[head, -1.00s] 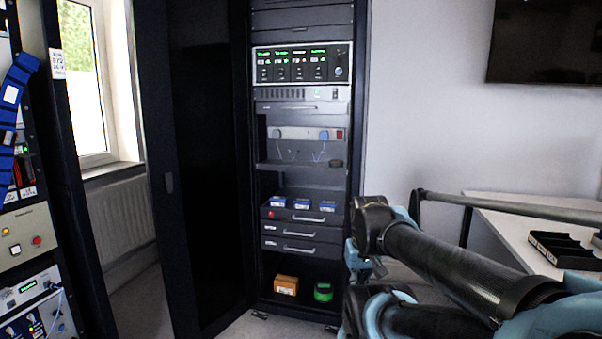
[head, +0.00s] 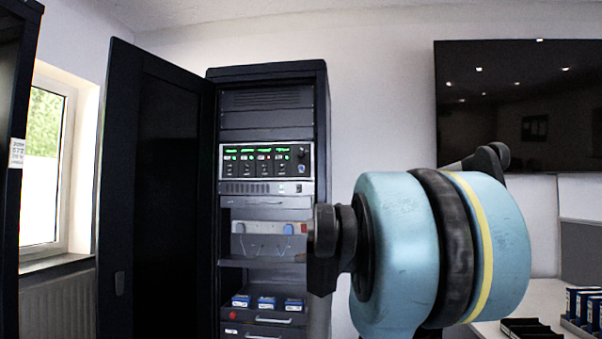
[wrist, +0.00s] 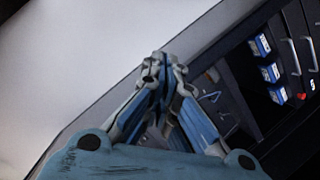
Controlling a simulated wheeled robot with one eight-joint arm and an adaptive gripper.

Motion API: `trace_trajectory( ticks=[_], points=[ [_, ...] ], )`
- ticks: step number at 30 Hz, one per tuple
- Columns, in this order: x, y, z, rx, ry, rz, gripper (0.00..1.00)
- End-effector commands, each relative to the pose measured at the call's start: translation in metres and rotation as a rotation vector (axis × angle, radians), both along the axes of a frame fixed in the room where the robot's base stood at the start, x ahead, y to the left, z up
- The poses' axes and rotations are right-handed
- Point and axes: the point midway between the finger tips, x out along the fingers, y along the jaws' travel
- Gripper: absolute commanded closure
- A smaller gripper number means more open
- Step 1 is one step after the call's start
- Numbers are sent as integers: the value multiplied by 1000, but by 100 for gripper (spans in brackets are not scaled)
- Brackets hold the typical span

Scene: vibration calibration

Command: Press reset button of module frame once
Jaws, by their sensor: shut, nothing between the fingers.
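The module frame (head: 266,162) is a light-edged unit in the upper middle of the open rack, with several modules side by side and lit green displays. Small lights and switches sit below the displays, and a round dark knob is at its right end. I cannot tell which small control is the reset button. My gripper (wrist: 160,60) is shut and empty in the wrist view, in front of the pale wall beside the rack's edge. The module frame does not show in the wrist view. In the head view my arm hides the rack's lower right side, and I cannot make out the gripper's fingers.
The rack door (head: 150,200) stands open at the left. Below the module frame are a grey unit (head: 265,188), a shelf with a wired panel, and blue boxes (head: 265,303) on a drawer. A wall screen (head: 510,100) and a white table (head: 545,325) are at the right.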

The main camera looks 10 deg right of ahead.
Motion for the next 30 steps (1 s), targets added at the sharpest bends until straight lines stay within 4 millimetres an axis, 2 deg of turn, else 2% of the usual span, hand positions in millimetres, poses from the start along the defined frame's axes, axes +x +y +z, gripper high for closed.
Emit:
trace_trajectory(
  ticks=[1,6,12,15,18,22,30],
  points=[
    [16,-3,26,-49,-40,26,100],
    [62,-3,105,-225,-160,144,100],
    [107,10,182,-423,-265,314,100],
    [126,21,212,-518,-302,410,100],
    [142,34,235,-606,-328,516,100],
    [158,49,256,-707,-345,661,100],
    [173,70,267,-834,-341,906,100]
  ],
)
